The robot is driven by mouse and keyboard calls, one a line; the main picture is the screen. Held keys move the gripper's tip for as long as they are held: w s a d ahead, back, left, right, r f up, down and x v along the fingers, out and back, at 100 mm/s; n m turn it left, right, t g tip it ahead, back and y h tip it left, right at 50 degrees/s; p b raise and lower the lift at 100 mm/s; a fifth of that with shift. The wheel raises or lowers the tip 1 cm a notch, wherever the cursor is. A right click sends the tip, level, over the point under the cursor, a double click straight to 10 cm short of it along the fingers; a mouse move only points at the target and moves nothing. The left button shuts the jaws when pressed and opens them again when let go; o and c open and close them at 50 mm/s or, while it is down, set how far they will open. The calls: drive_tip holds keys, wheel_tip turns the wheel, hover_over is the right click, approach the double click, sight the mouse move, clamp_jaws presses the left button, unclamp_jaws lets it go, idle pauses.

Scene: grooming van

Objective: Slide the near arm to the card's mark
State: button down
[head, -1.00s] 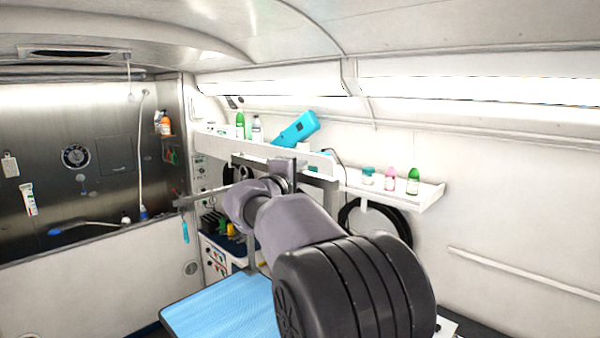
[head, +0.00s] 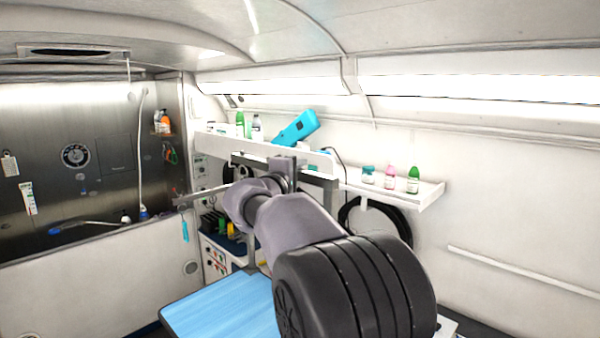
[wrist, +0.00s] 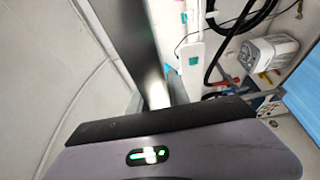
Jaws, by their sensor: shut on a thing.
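A grey metal frame (head: 318,181) stands over the blue table (head: 215,310), partly behind my arm. A thin grey bar (head: 190,200) reaches out to the left from it, with a small blue piece hanging near its end. My gripper (wrist: 160,112) is shut on a metal bar (wrist: 132,45), which runs from the upper left down to the dark jaw edge in the wrist view. The jaw contact itself is hidden, and in the head view my arm covers most of it. A small white card (head: 10,165) hangs on the steel wall at far left; I cannot read a mark on it.
A white wall shelf (head: 425,195) behind my arm bears bottles and a blue device (head: 296,128). A black coiled hose (head: 392,220) hangs below it. A steel tub with a shower hose (head: 141,165) is at left. The left part of the table is bare.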

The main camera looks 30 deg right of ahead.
wheel_tip(320, 180, down, 24)
drive_tip(key=b, duration=2.6)
drive_tip(key=shift+f, duration=0.15)
drive_tip(key=c, duration=1.5)
unclamp_jaws()
drive_tip(key=o, duration=0.3)
drive_tip(key=b+v, duration=0.1)
drive_tip(key=v, duration=1.6)
drive_tip(key=shift+a, duration=0.2)
drive_tip(key=shift+s, duration=0.15)
